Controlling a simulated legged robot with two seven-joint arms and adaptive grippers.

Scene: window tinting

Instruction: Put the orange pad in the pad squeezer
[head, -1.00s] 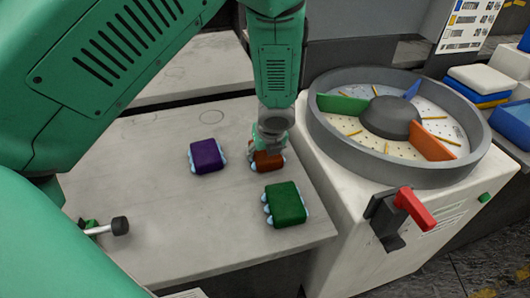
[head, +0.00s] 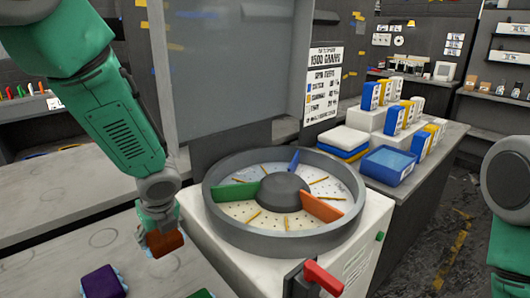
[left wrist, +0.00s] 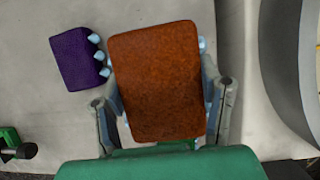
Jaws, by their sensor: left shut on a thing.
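The orange pad (head: 165,243) is held in my left gripper (head: 160,232), above the grey table left of the pad squeezer. In the left wrist view the pad (left wrist: 157,80) sits between the two fingers of the left gripper (left wrist: 165,100). The pad squeezer (head: 225,240) is a white box with a round grey drum on top. Its drum has a central hub (head: 284,195) and green, blue and orange dividers; the orange divider (head: 322,208) is at the right. A red lever (head: 322,278) is on its front. My right arm shows at the right edge, but its gripper is out of view.
A blue tray (head: 388,165) and stacked pads (head: 343,141) stand behind the squeezer. A sign (head: 323,83) hangs behind it.

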